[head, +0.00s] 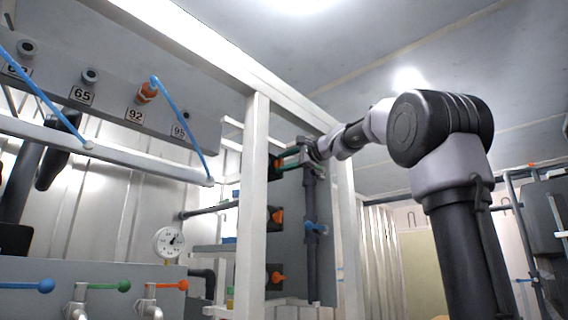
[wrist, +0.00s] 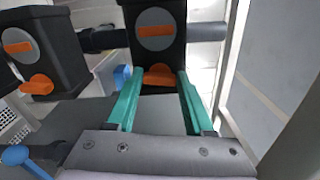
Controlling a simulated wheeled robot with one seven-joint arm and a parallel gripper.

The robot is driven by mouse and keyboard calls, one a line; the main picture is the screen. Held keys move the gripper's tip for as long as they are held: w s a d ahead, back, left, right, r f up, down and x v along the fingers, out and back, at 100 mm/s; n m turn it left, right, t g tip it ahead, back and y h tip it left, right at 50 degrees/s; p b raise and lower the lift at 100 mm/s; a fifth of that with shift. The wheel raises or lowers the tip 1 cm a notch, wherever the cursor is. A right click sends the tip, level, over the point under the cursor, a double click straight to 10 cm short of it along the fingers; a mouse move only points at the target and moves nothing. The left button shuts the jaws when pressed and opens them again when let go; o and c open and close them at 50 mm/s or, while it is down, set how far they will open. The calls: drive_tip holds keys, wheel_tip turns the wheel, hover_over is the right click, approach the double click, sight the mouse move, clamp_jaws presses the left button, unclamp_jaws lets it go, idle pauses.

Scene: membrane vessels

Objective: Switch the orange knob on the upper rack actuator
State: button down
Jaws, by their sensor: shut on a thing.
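In the wrist view, a black upper actuator (wrist: 158,12) has a grey disc with an orange bar, and an orange knob (wrist: 160,77) sticks out below it. My gripper (wrist: 158,74) has two green fingers, one on each side of this knob, and is shut on it. In the head view, my gripper (head: 287,161) reaches the top actuator (head: 273,168) on the rack's grey panel; the knob there is mostly hidden.
A second black actuator (wrist: 50,45) with its own orange knob (wrist: 37,85) stands to the left in the wrist view. A blue handle (wrist: 20,158) is at lower left. In the head view, a white post (head: 254,200) stands just left of the rack, with lower orange knobs (head: 278,216) beside it.

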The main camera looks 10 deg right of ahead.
drive_tip(key=shift+f, duration=0.1)
idle(0.3)
drive_tip(key=shift+c, duration=1.4)
unclamp_jaws()
drive_tip(key=v, duration=1)
drive_tip(key=shift+s+d, duration=0.2)
drive_tip(key=shift+s, duration=0.15)
